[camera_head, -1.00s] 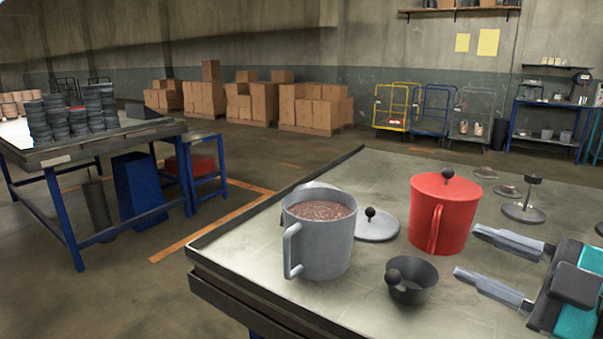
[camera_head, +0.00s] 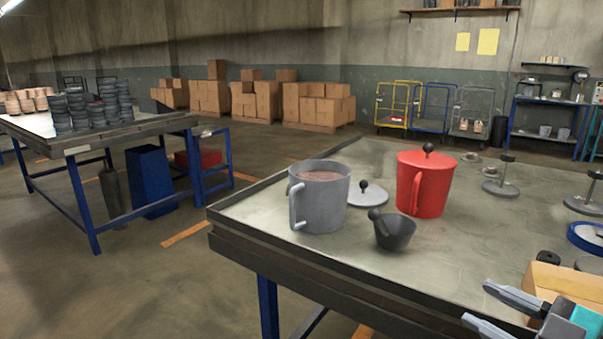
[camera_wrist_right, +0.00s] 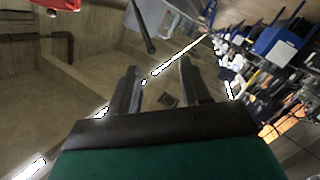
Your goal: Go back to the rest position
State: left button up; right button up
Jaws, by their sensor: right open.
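My right gripper (camera_head: 498,312) is at the lower right of the head view, its two grey fingers apart with nothing between them. In the right wrist view its fingers (camera_wrist_right: 158,85) are also spread and empty, with floor and room behind them. It is apart from the grey mug (camera_head: 322,205), the red lidded mug (camera_head: 425,187) and the small dark cup (camera_head: 395,233), which stand on the grey table (camera_head: 250,225). The grey mug is filled with a brownish-red content. My left gripper is not in view.
A grey lid (camera_head: 368,194) lies between the mugs. Small stands (camera_head: 501,188), a blue-rimmed disc (camera_head: 590,238) and a wooden box (camera_head: 560,283) are on the table's right. A second table (camera_head: 60,146) with stacked dark discs is at left. Floor between the tables is clear.

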jog(key=s+a+f+m+h+b, duration=0.1)
jog(key=f+m, duration=0.1)
jog(key=f, duration=0.6)
jog(key=s+f+m+g+h+b, duration=0.1)
jog(key=f+m+h+b, duration=0.1)
jog(key=f, duration=0.5)
jog(key=s+a+f+m+h+b, duration=0.1)
jog(key=f+m, duration=0.2)
jog(key=f, duration=0.5)
pick_arm(q)
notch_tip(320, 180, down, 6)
jog(key=b, duration=0.3)
pick_arm(e)
jog(key=s+a+f+m+g+h, duration=0.25)
jog(key=s+a+f, duration=0.25)
jog(key=a+f, duration=0.5)
pick_arm(q)
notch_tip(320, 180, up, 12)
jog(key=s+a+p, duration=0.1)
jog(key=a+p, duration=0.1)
jog(key=p, duration=1.4)
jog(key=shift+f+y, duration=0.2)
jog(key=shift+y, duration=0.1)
pick_arm(e)
jog(key=s+d+r, duration=0.1)
jog(key=d+r, duration=0.3)
jog(key=r, duration=0.6)
jog(key=shift+d+m, duration=0.25)
jog(key=shift+m, duration=0.2)
